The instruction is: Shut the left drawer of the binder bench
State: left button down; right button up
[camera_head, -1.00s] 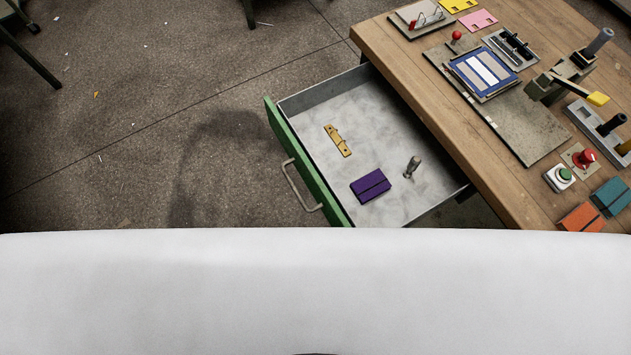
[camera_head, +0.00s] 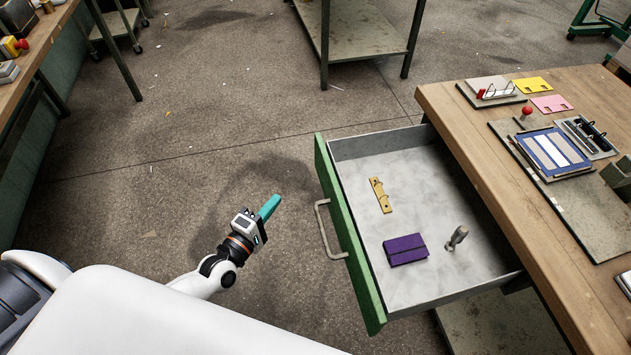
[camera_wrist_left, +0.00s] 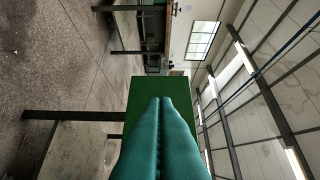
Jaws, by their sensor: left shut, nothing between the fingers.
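The left drawer (camera_head: 345,230) of the binder bench (camera_head: 500,190) stands pulled out, with a green front and a grey metal handle (camera_head: 325,230). Inside lie a tan strip (camera_head: 380,195), a purple block (camera_head: 405,250) and a small grey peg-like piece (camera_head: 457,237). My left gripper (camera_head: 270,207) is shut and empty, left of the drawer front and apart from the handle. In the left wrist view its teal fingers (camera_wrist_left: 160,140) lie together, and a green panel (camera_wrist_left: 145,90) shows beyond their tips. My right gripper is not in view.
The bench top holds a blue-framed plate (camera_head: 550,152), a red knob (camera_head: 526,111) and pink and yellow cards. A grey metal table (camera_head: 360,35) stands at the back, and a wooden workbench (camera_head: 50,55) at the far left. Open floor lies left of the drawer.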

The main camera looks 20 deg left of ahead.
pick_arm(q)
send_near(319, 163)
jog(key=w+a, duration=0.3)
jog(key=w, duration=0.1)
jog(key=w+d, duration=0.1)
jog(key=d, duration=0.2)
jog(key=shift+w+d+f+p, duration=0.1)
jog(key=shift+w+f+p, duration=0.1)
jog(key=shift+w+p, duration=0.15)
jog(key=shift+w+d+f, duration=0.1)
jog(key=shift+w+d, duration=0.1)
jog(key=shift+d, duration=0.1)
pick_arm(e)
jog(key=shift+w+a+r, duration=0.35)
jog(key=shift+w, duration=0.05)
pick_arm(q)
jog(key=shift+w+d, duration=0.1)
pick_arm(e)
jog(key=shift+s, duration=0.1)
